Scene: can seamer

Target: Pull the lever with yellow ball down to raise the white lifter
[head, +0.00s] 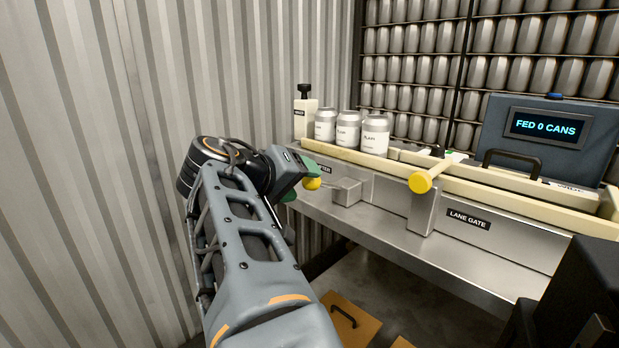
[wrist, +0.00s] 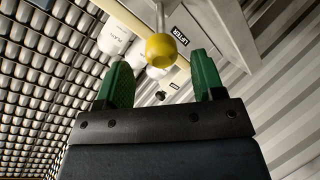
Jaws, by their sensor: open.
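A lever with a yellow ball (head: 312,184) sticks out from a grey block (head: 347,191) on the bench front, near a LIFTER label (head: 323,169). My gripper (head: 303,181) is open at this ball, with one green finger above it and one below in the head view. In the wrist view the yellow ball (wrist: 161,50) shows between the two green fingertips (wrist: 160,62), with gaps on both sides. The lever's rod runs away from my gripper. I cannot clearly make out the white lifter; the arm and bench edge may hide it.
A second, larger yellow-ended lever (head: 420,182) stands to the right by the LANE GATE label (head: 468,219). Three white-labelled cans (head: 348,130) stand on the bench behind a cream rail (head: 345,155). A display box (head: 545,130) reads FED 0 CANS. A corrugated wall (head: 90,150) is at left.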

